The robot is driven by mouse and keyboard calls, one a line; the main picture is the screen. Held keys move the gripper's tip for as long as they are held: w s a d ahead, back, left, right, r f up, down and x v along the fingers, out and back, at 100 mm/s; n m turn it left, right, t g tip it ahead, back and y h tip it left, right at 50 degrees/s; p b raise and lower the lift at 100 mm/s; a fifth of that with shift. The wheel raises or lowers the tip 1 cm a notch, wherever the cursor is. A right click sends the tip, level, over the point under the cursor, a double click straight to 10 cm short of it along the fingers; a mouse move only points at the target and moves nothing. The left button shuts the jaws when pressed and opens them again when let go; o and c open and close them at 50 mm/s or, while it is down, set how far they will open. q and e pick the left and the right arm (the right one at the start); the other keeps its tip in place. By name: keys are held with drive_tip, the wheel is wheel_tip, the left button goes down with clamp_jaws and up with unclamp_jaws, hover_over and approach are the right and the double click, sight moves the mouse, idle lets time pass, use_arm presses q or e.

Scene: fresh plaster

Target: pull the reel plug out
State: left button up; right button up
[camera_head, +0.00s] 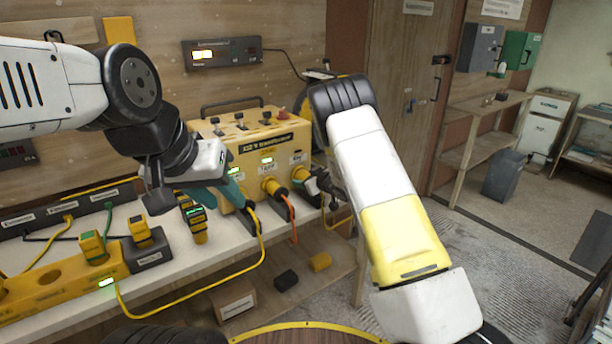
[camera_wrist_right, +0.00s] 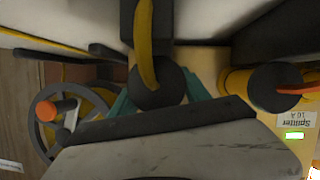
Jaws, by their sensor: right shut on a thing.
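The yellow power box (camera_head: 257,144) stands on the bench with several plugs and cables on its front. My right gripper (camera_head: 312,184) is at its right end, below the right-hand label. In the right wrist view its teal fingers (camera_wrist_right: 157,97) are shut on the reel plug (camera_wrist_right: 158,86), a black plug with a yellow cable. Whether the plug is seated in its socket is hidden. My left gripper (camera_head: 218,192) is at the box's left front side, its teal fingers apart, near a black plug with a yellow cable.
A splitter plug with an orange cable (camera_head: 289,212) sits just left of my right gripper. A cable reel (camera_wrist_right: 68,118) with an orange knob is nearby. A yellow strip (camera_head: 62,284) with plugs lies at the bench's front left. Floor at right is mostly clear.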

drive_tip(key=shift+s+d, duration=0.7)
drive_tip(key=shift+s, duration=0.25)
drive_tip(key=shift+s+d, duration=0.7)
drive_tip(key=shift+s, duration=0.25)
clamp_jaws()
drive_tip(key=o, duration=1.5)
unclamp_jaws()
drive_tip(key=shift+s, duration=0.1)
drive_tip(key=shift+v, duration=3.9)
